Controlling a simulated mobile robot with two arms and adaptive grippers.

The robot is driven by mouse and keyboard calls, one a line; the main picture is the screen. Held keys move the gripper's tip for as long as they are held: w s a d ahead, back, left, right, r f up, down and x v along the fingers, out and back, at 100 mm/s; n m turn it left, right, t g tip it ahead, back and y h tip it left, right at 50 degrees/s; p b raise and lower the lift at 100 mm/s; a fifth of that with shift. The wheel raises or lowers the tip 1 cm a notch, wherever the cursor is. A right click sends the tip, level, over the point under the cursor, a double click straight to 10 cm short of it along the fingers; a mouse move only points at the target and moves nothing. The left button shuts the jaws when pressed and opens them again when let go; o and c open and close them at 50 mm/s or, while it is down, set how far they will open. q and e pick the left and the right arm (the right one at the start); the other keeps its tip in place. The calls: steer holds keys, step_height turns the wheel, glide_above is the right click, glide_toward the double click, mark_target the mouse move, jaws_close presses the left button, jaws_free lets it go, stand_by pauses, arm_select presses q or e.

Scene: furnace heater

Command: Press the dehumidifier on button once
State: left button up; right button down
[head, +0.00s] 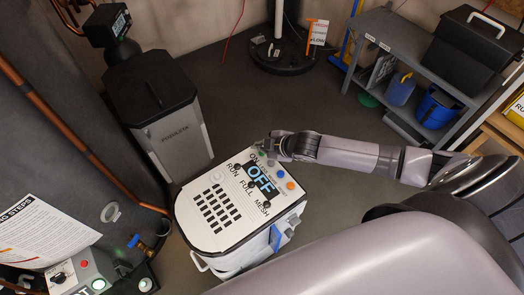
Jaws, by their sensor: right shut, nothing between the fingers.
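The white dehumidifier (188,214) stands on the floor at the centre, with a vent grid and the labels "RUN", "FULL" and "MESH" on its top. Its dark display (262,180) reads "OFF". A blue button (279,173) and an orange button (290,185) show along its far right edge. The "ON" label (253,155) is at the far corner, beside my fingertips. My right gripper (264,149) comes in from the right, shut and empty, over or at that corner. It partly hides the spot beside the label, and I cannot tell whether it touches. My left gripper is out of view.
A tall dark-topped bin-like unit (165,120) stands close behind on the left. A grey shelf (385,50) with a black toolbox (470,50) and blue buckets is at the right. A tank with copper pipes (60,110) fills the left. Floor behind the dehumidifier is clear.

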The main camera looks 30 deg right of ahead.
steer(key=shift+f, duration=0.15)
stand_by(0.6)
steer(key=shift+f, duration=0.3)
steer(key=shift+f, duration=0.55)
stand_by(0.6)
stand_by(0.4)
steer(key=shift+r+p, duration=0.85)
steer(key=shift+r, duration=0.05)
steer(key=shift+r, duration=0.1)
